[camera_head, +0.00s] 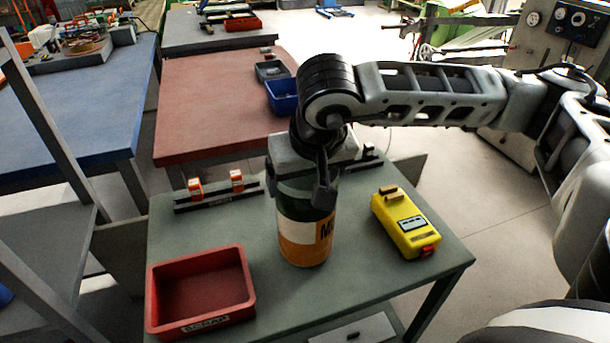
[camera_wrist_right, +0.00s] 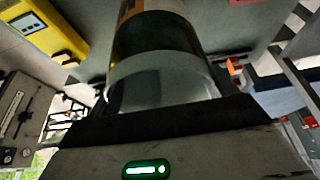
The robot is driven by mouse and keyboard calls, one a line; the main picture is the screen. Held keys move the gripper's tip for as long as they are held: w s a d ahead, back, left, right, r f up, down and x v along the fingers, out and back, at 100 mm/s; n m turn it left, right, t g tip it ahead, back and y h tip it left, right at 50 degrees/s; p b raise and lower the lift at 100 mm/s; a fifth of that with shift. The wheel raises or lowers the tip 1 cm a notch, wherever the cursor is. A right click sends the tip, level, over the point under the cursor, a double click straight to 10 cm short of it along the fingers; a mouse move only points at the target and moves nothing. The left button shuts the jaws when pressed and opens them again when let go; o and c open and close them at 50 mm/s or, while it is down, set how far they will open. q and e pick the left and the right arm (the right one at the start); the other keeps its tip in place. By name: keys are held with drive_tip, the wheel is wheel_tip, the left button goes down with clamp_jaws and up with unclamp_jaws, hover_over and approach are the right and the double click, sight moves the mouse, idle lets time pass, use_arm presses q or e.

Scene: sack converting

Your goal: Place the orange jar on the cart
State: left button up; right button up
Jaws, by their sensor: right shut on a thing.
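The jar (camera_head: 303,241) has an orange lower part, a white label band with dark letters and a dark green upper part. It stands upright on, or just above, the green table (camera_head: 370,275); I cannot tell which. In the right wrist view the jar (camera_wrist_right: 155,45) lies between the fingers. No cart can be made out for certain. My left gripper is not in view.
A red scrap bin (camera_head: 243,268) stands left of the jar and a yellow device (camera_head: 405,222) right of it. A rack with orange clips (camera_head: 218,199) is behind. A red-brown table (camera_head: 200,110) with a blue bin (camera_head: 283,97) and a blue table (camera_head: 70,125) stand beyond.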

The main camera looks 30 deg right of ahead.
drive_tip(key=o, duration=1.2)
drive_tip(key=shift+f, duration=0.1)
drive_tip(key=shift+o, duration=0.2)
drive_tip(key=v, duration=1.2)
drive_tip(key=shift+s, duration=0.1)
